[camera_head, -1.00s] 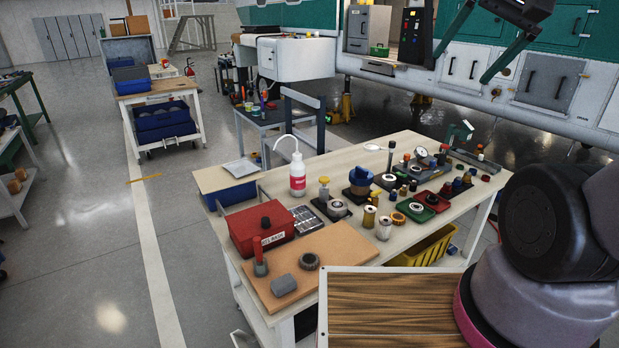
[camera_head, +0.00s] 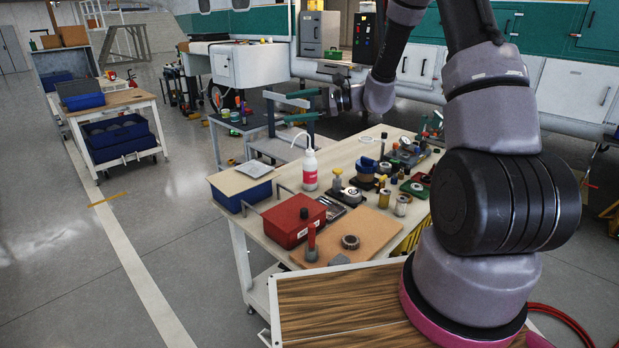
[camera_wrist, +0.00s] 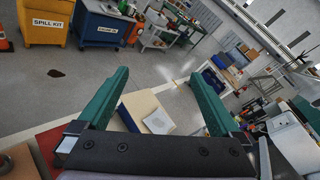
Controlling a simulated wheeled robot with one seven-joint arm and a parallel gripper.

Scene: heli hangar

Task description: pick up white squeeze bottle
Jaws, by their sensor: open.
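The white squeeze bottle (camera_head: 311,172) stands upright on the workbench (camera_head: 272,212), with a red label and a bent white spout at its top. It is not visible in the wrist view. My gripper (camera_head: 272,107) is above and behind the bottle in the head view, its green fingers spread and pointing left. The gripper is apart from the bottle, with nothing between the fingers. In the wrist view the open fingers (camera_wrist: 160,76) frame the floor and a pale board with a square dish (camera_wrist: 159,121).
A red box (camera_head: 293,221) stands in front of the bottle, and a blue bin (camera_head: 241,193) is to its left. Jars and a dark-blue-topped container (camera_head: 366,168) crowd its right. A small side table (camera_head: 236,124) stands behind the bench. Open floor lies left.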

